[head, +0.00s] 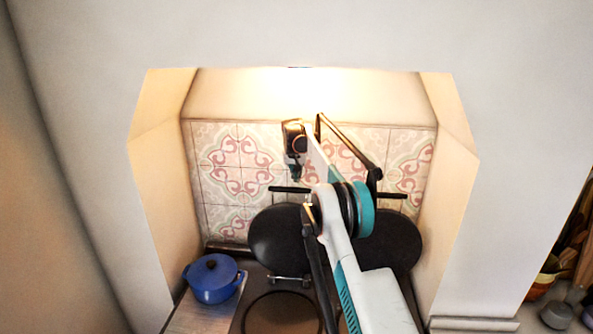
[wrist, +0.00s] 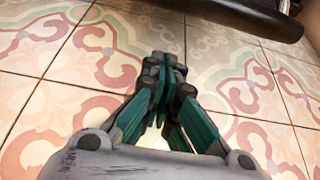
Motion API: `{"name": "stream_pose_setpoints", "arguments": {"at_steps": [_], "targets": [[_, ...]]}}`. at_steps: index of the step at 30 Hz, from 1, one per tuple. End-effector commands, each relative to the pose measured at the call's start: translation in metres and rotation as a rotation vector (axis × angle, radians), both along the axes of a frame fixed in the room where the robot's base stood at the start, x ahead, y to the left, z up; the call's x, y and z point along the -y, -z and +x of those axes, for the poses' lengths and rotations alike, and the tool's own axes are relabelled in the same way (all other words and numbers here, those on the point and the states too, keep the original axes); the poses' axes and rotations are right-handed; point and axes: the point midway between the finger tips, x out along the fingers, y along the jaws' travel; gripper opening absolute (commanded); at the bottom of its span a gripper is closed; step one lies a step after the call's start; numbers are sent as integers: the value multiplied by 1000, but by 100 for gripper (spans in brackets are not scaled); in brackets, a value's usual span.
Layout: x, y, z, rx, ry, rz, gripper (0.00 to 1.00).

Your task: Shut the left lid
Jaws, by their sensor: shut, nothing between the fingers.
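The left lid (head: 272,238) is a dark round plate standing raised at the back of the stove, against the tiled wall. A black bar handle (head: 284,189) shows above it, and my arm covers its right side. My gripper (head: 295,176) points down just above that handle, near the tiles. I cannot tell whether they touch. In the wrist view my gripper (wrist: 164,62) is shut and empty before the tiles. A dark bar (wrist: 248,14) lies beyond it at the upper right. The round left hotplate (head: 280,314) is uncovered below the lid.
The right lid (head: 402,240) also stands raised, partly behind my arm. A blue lidded pot (head: 212,282) stands on the left of the stove. Alcove walls close in on the left (head: 160,190) and right (head: 452,190). Kitchen items stand outside at the far right.

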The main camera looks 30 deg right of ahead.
Motion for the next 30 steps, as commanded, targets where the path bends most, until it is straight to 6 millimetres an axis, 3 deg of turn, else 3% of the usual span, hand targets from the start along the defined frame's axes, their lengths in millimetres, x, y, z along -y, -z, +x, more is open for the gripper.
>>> {"name": "stream_pose_setpoints", "arguments": {"at_steps": [16,30], "targets": [[-19,2,-27,0,0,0,0],[-21,3,-30,0,0,0,0]]}}
